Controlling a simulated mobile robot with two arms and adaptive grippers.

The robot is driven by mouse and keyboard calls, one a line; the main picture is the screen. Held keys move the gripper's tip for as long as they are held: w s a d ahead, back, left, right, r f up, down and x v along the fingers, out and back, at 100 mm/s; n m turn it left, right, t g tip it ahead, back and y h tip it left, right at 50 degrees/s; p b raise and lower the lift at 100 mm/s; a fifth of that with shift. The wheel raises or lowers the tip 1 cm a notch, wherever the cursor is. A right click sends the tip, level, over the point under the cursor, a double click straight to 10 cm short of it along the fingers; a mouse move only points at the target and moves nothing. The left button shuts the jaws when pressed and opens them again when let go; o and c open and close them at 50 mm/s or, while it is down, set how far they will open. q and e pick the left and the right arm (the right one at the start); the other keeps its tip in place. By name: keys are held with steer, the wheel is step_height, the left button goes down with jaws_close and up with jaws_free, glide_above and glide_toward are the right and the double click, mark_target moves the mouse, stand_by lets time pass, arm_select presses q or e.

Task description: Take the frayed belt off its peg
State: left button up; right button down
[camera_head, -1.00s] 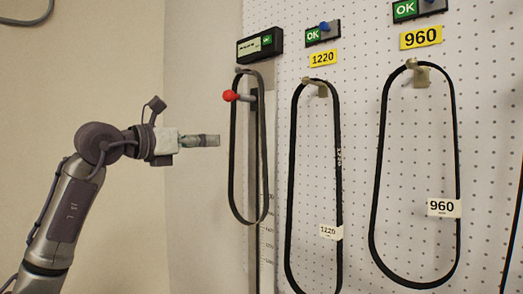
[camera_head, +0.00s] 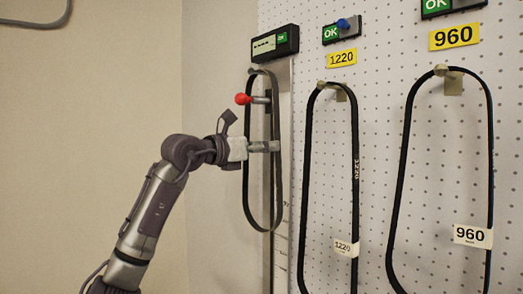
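Three black belts hang on the wall, and I cannot make out fraying on any of them. A narrow belt (camera_head: 247,195) hangs at the left, by a red knob (camera_head: 242,99). A belt labelled 1220 (camera_head: 306,180) hangs on a peg (camera_head: 340,92) in the middle. A belt labelled 960 (camera_head: 401,170) hangs on a peg (camera_head: 453,83) at the right. My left gripper (camera_head: 270,146) overlaps the narrow belt below the red knob. Its fingers show edge-on, so their gap and any contact are unclear. My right gripper is out of view.
The white pegboard (camera_head: 380,140) carries yellow signs 1220 (camera_head: 342,58) and 960 (camera_head: 455,37). Boxes with green OK panels sit above them. A dark display box (camera_head: 275,43) is above the narrow belt. The plain wall at the left is bare apart from a cable.

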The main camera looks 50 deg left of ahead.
mark_target(277, 159)
arm_select(q)
steer(key=w+p, duration=0.2)
steer(key=w, duration=0.2)
steer(key=shift+w+a+r+p, duration=0.15)
steer(key=shift+w+r+p, duration=0.1)
steer(key=shift+r+p, duration=0.15)
steer(key=shift+w+f, duration=0.15)
steer(key=shift+w, duration=0.1)
steer(key=shift+s, duration=0.1)
steer(key=shift+s, duration=0.1)
steer(key=shift+c, duration=1)
jaws_close()
